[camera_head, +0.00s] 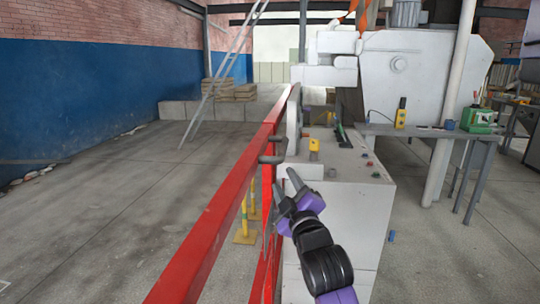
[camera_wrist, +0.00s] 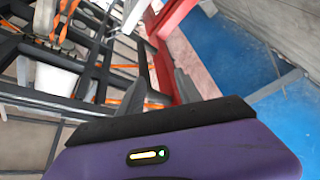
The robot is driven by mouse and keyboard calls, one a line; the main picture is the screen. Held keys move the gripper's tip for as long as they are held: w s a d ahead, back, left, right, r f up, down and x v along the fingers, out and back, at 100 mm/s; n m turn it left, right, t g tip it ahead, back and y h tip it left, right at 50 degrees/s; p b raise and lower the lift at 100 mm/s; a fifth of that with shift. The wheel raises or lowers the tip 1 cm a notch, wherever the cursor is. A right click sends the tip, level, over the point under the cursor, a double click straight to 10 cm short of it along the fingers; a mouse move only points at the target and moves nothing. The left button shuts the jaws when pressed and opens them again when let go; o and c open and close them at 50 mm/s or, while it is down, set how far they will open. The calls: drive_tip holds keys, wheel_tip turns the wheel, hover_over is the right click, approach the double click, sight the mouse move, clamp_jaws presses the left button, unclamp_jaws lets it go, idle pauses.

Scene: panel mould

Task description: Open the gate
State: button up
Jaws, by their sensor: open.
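The red gate (camera_head: 222,217) is a long metal frame running from the bottom middle of the head view away toward the back. A dark handle or latch (camera_head: 272,159) sits on its red post. My gripper (camera_head: 285,183) is open, just right of the post and slightly below the dark handle. I cannot tell whether a finger touches the gate. The red gate (camera_wrist: 168,20) rises beyond the fingers in that view. The handle's far side is hidden.
A white machine cabinet (camera_head: 345,190) with buttons stands close on the right of the gate. Yellow posts (camera_head: 244,230) stand behind the rails. A grey table (camera_head: 430,132) holds tools at the right. The concrete floor (camera_head: 110,220) left of the gate is clear.

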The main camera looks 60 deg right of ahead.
sight(283, 151)
drive_tip(key=shift+h, duration=0.4)
drive_tip(key=w+d+r, duration=0.1)
drive_tip(key=d, duration=0.1)
drive_tip(key=w+d+r+p, duration=0.1)
drive_tip(key=w+d+r, duration=0.1)
drive_tip(key=d, duration=0.1)
drive_tip(key=w+d+r, duration=0.1)
drive_tip(key=w+d, duration=0.1)
drive_tip(key=d, duration=0.1)
drive_tip(key=shift+w+d+r+p, duration=0.25)
drive_tip(key=shift+r+p, duration=0.05)
drive_tip(key=shift+r, duration=0.1)
clamp_jaws()
drive_tip(key=shift+f, duration=0.1)
idle(1.0)
